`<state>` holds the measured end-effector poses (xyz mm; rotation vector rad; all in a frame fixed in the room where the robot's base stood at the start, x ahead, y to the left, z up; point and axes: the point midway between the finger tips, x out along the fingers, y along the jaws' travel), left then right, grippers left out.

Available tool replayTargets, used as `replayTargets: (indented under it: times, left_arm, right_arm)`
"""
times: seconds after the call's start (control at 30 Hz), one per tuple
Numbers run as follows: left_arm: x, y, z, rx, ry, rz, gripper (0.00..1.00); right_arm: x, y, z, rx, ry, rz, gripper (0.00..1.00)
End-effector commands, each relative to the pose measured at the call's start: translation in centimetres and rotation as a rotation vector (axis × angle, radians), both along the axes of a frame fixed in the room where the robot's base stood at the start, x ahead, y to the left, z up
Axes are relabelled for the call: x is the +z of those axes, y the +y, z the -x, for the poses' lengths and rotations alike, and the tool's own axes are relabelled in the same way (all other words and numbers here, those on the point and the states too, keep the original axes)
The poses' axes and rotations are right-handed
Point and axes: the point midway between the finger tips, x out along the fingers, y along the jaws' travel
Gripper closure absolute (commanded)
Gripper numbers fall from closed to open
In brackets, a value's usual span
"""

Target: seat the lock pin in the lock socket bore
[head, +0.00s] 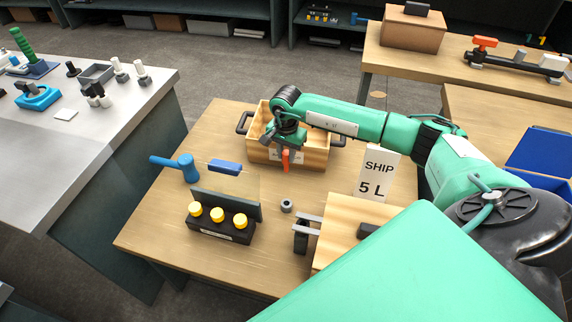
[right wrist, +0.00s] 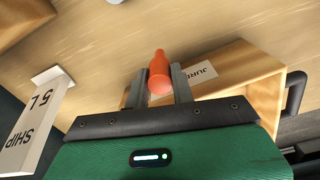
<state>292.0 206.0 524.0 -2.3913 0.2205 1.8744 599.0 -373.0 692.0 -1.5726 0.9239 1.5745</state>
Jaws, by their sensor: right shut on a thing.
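The lock pin, an orange-red bottle-shaped piece (head: 285,160), hangs below my right gripper (head: 287,146) in the head view. In the right wrist view the pin (right wrist: 159,70) sits between the two grey fingers of the right gripper (right wrist: 160,88), which are shut on it. The pin is above the table, in front of the wooden crate. A small grey ring-like cylinder with a dark hole (head: 286,206), which looks like the lock socket, stands on the table below and apart from the pin. My left gripper is not in view.
The wooden crate with dark handles (head: 316,155) stands behind the pin. A black block with yellow knobs and a clear panel (head: 214,234) is left of the socket. A blue hammer-like tool (head: 180,166), a SHIP 5 L sign (head: 377,174) and a wooden block (head: 345,225) stand around.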

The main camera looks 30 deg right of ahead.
Motion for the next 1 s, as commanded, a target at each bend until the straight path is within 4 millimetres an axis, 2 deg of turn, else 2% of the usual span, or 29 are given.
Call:
replayTargets:
  times: [0.23, 0.47, 0.9, 0.93, 1.0]
  left_arm:
    - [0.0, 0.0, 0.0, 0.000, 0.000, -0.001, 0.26]
    - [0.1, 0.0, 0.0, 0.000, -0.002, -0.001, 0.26]
    - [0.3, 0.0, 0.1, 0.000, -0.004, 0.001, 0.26]
    - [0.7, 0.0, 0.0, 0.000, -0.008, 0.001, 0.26]
    - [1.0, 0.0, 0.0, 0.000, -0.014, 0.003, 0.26]
  right_arm:
    - [-1.9, 0.0, 0.0, 0.000, 0.000, 0.000, 0.98]
    - [-5.2, 0.0, 0.0, -0.001, 0.002, 0.000, 0.98]
    - [-5.7, 0.0, 0.0, 0.000, -0.001, 0.000, 0.98]
    - [-5.6, 0.0, 0.0, 0.000, -0.001, 0.000, 0.70]
    - [-5.6, 0.0, 0.0, 0.000, 0.000, 0.001, 0.56]
